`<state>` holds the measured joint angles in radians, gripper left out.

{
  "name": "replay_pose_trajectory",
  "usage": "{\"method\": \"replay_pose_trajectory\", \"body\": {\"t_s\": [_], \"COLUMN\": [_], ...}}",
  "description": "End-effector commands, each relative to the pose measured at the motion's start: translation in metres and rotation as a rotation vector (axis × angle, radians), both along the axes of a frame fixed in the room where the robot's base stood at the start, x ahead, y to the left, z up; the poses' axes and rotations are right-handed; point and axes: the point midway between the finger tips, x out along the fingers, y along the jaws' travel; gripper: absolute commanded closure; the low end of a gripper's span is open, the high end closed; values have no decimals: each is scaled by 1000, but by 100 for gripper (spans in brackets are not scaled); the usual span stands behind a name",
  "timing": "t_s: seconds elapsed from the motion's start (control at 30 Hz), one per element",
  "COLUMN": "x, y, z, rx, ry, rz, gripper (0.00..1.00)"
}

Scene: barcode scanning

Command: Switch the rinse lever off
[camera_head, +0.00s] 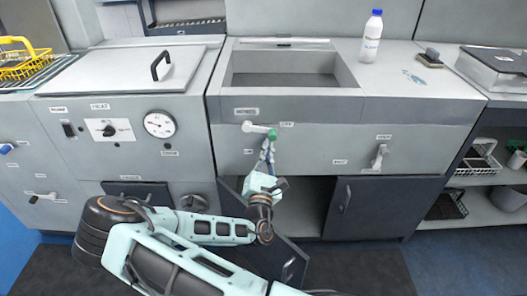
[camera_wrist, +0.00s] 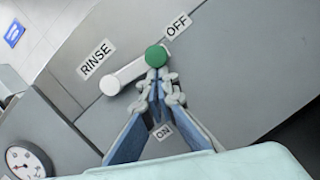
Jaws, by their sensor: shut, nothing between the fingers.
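The rinse lever is a pale bar with a green knob; it shows in the head view (camera_head: 258,128) and the wrist view (camera_wrist: 127,77). It points right from its pivot and tips slightly down in the head view, its knob close to the OFF label (camera_head: 287,124). The ON label (camera_wrist: 162,133) lies below it. My gripper (camera_head: 267,150) is shut and empty, its fingertips (camera_wrist: 158,80) right at the underside of the green knob. Whether they touch it I cannot tell. The RINSE label (camera_wrist: 96,60) is beside the lever.
A sink basin (camera_head: 284,80) is above the lever panel. Another lever (camera_head: 379,157) is on the panel to the right. A round gauge (camera_head: 159,124) is to the left. A dark cabinet door (camera_head: 270,252) hangs open below my gripper. A bottle (camera_head: 371,38) stands on the counter.

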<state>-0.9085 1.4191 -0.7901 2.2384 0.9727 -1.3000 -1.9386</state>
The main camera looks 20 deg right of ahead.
Motion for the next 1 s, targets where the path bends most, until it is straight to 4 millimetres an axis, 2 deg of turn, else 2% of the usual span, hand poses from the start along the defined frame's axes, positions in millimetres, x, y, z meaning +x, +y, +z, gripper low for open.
{"method": "replay_pose_trajectory", "body": {"t_s": [0.4, 1.0], "x": [-2, -2], "y": [-6, -7], "z": [11, 14], "rx": [-165, -184], "ry": [55, 59], "rz": [0, 0], "gripper": [100, 100]}}
